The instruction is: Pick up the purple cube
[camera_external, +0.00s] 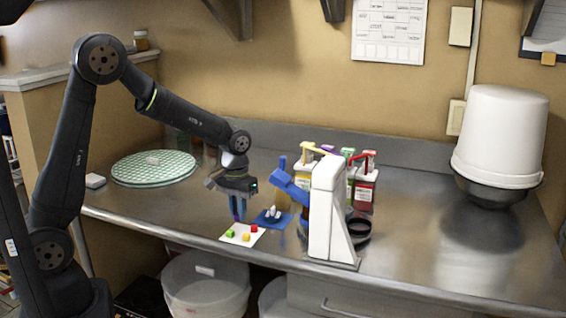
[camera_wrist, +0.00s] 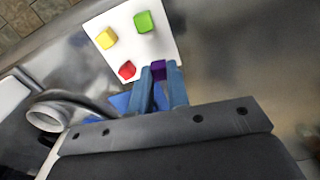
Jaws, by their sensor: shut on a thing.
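The purple cube (camera_wrist: 158,70) is between the two blue fingertips of my gripper (camera_wrist: 160,72) in the wrist view. My gripper (camera_external: 238,212) is shut on it and points down, over the back edge of the white card in the external view. In that view the purple cube (camera_external: 236,217) shows only as a small dark patch at the fingertips. I cannot tell exactly how high it is above the card.
The white card (camera_wrist: 160,45) bears a red cube (camera_wrist: 127,70), a yellow cube (camera_wrist: 107,39) and a green cube (camera_wrist: 144,22). A blue mat (camera_external: 272,218) lies beside it. A white stand (camera_external: 328,215) and colored bottles (camera_external: 364,190) stand to the right.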

